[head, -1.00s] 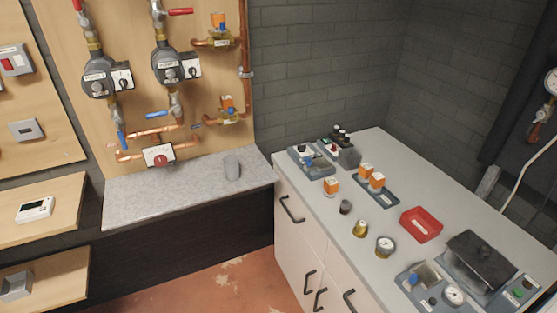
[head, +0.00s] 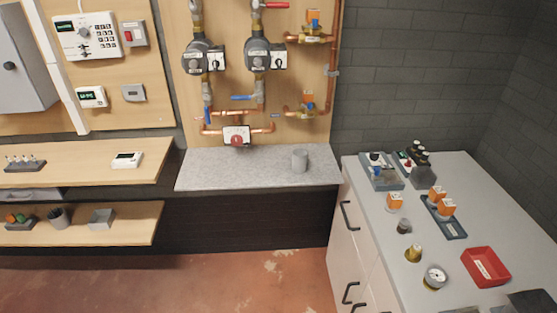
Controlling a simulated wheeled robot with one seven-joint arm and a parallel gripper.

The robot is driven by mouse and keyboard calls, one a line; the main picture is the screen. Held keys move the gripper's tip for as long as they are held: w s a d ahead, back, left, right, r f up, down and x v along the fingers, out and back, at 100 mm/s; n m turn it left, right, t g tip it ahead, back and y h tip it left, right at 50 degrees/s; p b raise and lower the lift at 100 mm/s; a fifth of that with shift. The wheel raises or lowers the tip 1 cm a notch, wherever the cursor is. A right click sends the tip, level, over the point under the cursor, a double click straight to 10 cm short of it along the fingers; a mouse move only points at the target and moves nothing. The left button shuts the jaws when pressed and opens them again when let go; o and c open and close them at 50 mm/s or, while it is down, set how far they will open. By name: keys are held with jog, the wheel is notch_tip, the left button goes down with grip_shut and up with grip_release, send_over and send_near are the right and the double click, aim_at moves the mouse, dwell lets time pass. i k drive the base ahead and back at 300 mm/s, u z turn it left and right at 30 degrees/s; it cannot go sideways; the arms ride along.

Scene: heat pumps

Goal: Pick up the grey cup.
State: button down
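The grey cup (head: 300,161) stands upright on a speckled grey stone shelf (head: 235,174), toward the shelf's right end. The shelf sits below a wooden panel with pumps and copper pipes. Nothing blocks my view of the cup. My gripper is not in the head view, so its state does not show.
A white cabinet (head: 349,252) with a worktop stands right of the shelf, carrying a red tray (head: 486,266), gauges and orange-capped parts. Two wooden shelves (head: 90,237) hold small items at left. The reddish floor (head: 200,285) before the stone shelf is clear.

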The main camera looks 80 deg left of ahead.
aim_at(299, 155)
jog(key=u, duration=2.6)
jog(key=i, duration=0.5)
jog(key=k, duration=0.65)
jog(key=u, duration=0.3)
jog(key=i, duration=2.45)
jog(key=z, duration=0.8)
